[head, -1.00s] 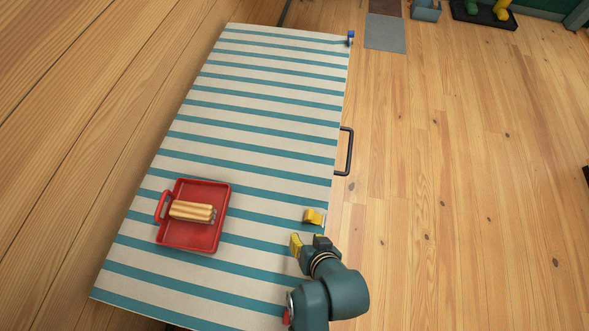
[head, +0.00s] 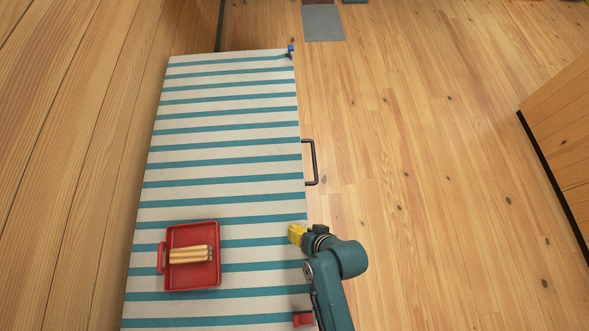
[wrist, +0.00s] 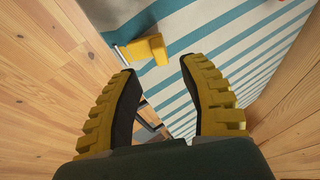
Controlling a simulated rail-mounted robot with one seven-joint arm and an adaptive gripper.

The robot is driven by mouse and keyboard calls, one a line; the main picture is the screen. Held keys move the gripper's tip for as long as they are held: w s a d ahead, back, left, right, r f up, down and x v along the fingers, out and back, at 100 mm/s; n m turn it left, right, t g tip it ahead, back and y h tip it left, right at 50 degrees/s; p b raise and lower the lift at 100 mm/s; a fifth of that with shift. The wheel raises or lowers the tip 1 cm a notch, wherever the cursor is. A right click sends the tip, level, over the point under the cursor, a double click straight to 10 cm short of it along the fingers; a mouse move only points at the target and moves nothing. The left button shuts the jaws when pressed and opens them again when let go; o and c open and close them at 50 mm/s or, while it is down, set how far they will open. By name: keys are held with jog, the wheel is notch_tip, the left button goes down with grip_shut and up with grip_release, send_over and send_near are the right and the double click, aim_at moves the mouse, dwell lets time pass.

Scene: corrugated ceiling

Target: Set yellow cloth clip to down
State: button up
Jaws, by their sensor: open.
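The yellow cloth clip (wrist: 148,49) sits at the edge of the striped cloth in the wrist view, just beyond my fingertips and nearer the left one. I cannot tell whether its lever is up or down. My gripper (wrist: 158,68) is open and empty, with the clip a little ahead of the gap. In the head view my gripper (head: 297,233) is at the table's right edge. Its yellow fingers blend with the clip's place there, so I cannot make the clip out. The striped cloth (head: 225,175) covers the table.
A red tray (head: 192,281) with tan sticks (head: 188,255) lies on the cloth at left. A blue clip (head: 291,50) is at the far right corner, a red clip (head: 302,319) at the near right edge. A dark handle (head: 314,162) juts from the table side. Floor at right is clear.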

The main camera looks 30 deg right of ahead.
aim_at(299, 230)
jog(key=x, duration=0.5)
jog(key=shift+w+f+b, duration=0.25)
jog(key=shift+f+b, duration=0.05)
